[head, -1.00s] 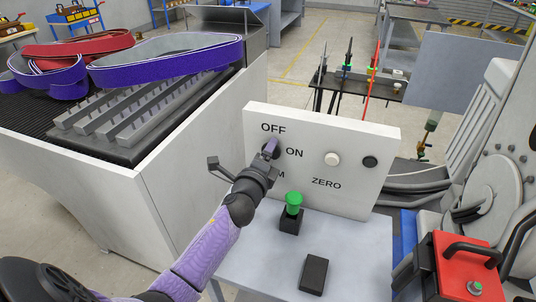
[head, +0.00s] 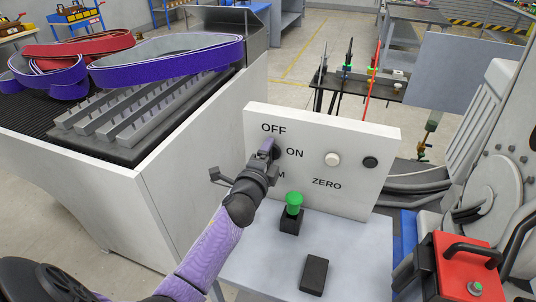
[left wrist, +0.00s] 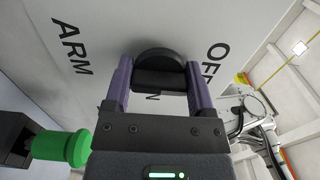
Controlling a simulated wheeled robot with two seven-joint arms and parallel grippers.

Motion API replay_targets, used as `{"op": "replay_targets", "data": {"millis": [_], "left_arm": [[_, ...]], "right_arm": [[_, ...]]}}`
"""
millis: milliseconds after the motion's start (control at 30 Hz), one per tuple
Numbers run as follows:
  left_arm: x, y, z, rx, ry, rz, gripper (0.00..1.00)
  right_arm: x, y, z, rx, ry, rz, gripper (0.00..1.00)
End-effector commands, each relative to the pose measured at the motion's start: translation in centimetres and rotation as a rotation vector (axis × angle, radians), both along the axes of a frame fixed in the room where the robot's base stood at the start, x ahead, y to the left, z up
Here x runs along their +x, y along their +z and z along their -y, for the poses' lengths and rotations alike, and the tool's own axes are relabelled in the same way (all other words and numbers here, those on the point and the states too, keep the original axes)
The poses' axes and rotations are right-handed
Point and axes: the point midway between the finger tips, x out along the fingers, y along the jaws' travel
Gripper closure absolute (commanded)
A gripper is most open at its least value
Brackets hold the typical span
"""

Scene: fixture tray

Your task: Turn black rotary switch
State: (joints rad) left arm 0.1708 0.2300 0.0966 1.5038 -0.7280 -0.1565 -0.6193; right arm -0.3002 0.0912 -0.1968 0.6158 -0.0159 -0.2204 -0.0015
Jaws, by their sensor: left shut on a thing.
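The black rotary switch (left wrist: 158,72) is on the white panel (head: 352,135), between the OFF and ARM lettering. In the left wrist view its bar handle sits between the two purple fingers of my left gripper (left wrist: 158,84), which is shut on it. In the head view my left gripper (head: 268,150) is at the panel's left side, and it mostly hides the switch and part of the ARM label. My right gripper is not in view.
A white button (head: 332,159) and a black button (head: 370,162) are on the panel's right. A green button on a black box (head: 293,204) and a black block (head: 314,274) stand on the table (head: 350,260). A red case (head: 465,268) is at right.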

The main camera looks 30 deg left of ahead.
Motion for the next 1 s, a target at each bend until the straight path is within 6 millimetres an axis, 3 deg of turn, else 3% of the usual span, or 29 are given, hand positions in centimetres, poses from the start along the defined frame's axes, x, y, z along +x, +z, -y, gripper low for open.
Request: {"op": "replay_targets", "data": {"millis": [133,167,267,567,1000], "left_arm": [[0.0,-0.1,0.0,-0.003,0.000,-0.001,0.88],[0.0,-0.1,0.0,-0.003,0.000,-0.001,0.23],[0.0,-0.1,0.0,-0.002,0.000,-0.001,0.02],[-0.5,-0.1,0.1,-0.001,0.000,-0.002,0.00],[-8.9,-0.1,2.2,-0.003,0.000,-0.002,0.00]], "right_arm": [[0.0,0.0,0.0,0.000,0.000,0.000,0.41],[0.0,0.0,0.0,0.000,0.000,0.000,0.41],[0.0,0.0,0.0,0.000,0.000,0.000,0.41],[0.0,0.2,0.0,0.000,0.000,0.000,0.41],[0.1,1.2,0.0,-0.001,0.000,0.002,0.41]]}}
